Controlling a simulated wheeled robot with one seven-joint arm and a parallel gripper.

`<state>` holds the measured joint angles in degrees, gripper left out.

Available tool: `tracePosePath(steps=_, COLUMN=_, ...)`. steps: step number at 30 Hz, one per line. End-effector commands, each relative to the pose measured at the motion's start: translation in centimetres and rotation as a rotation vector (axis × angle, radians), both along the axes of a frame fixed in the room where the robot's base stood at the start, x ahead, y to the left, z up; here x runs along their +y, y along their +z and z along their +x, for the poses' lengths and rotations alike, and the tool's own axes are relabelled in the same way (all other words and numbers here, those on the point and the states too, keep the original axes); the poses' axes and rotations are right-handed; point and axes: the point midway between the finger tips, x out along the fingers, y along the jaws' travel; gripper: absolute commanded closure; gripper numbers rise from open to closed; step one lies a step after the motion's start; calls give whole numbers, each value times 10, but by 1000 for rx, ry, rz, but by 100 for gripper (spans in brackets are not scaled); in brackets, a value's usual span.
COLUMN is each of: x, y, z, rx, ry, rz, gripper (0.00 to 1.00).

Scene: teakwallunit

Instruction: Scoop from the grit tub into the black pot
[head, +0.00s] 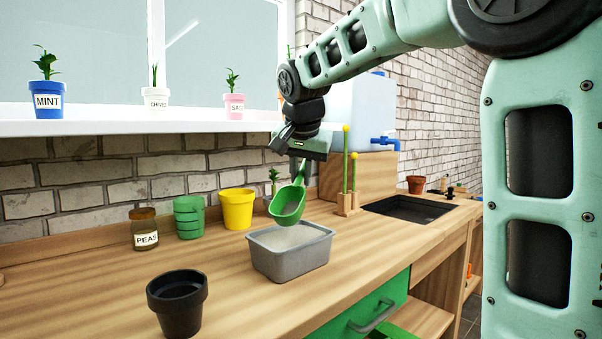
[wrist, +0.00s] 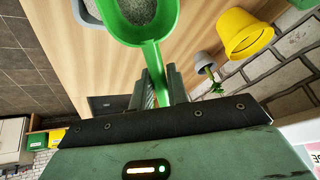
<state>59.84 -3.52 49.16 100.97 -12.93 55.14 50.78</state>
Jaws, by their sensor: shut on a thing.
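My gripper (head: 299,160) is shut on the handle of a green scoop (head: 289,200), held above the grit tub. The wrist view shows the scoop (wrist: 152,30) with grey grit in its bowl, and my gripper (wrist: 160,88) around its handle. The grit tub (head: 290,259) is a grey rectangular box with pale grit inside, on the wooden bench. The scoop's bowl hangs tilted just above the tub's back rim in the head view. The black pot (head: 175,308) stands upright at the bench's front, left of the tub. Its floor is hidden.
A yellow pot (head: 237,209), stacked green pots (head: 189,217) and a peas jar (head: 144,229) stand along the back wall. Right of the tub is a wooden block (head: 347,205) with upright green sticks. A sink (head: 408,208) lies farther right. Bench between tub and black pot is clear.

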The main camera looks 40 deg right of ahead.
Motion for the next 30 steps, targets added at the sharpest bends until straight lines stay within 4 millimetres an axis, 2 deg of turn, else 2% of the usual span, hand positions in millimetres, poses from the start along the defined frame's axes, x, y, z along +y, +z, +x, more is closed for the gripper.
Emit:
tracePosePath(steps=1, x=0, y=-12, z=0, rx=0, ry=-1, rz=0, gripper=100)
tracePosePath(steps=12, x=0, y=-53, z=0, rx=0, ry=0, rz=0, gripper=100)
tracePosePath(steps=20, x=1, y=-72, z=0, rx=0, ry=0, rz=0, gripper=100)
tracePosePath(steps=22, x=-2, y=-66, z=1, rx=17, ry=-1, rz=34, gripper=100)
tracePosePath(steps=30, x=-5, y=-74, z=4, rx=63, ry=4, rz=112, gripper=100)
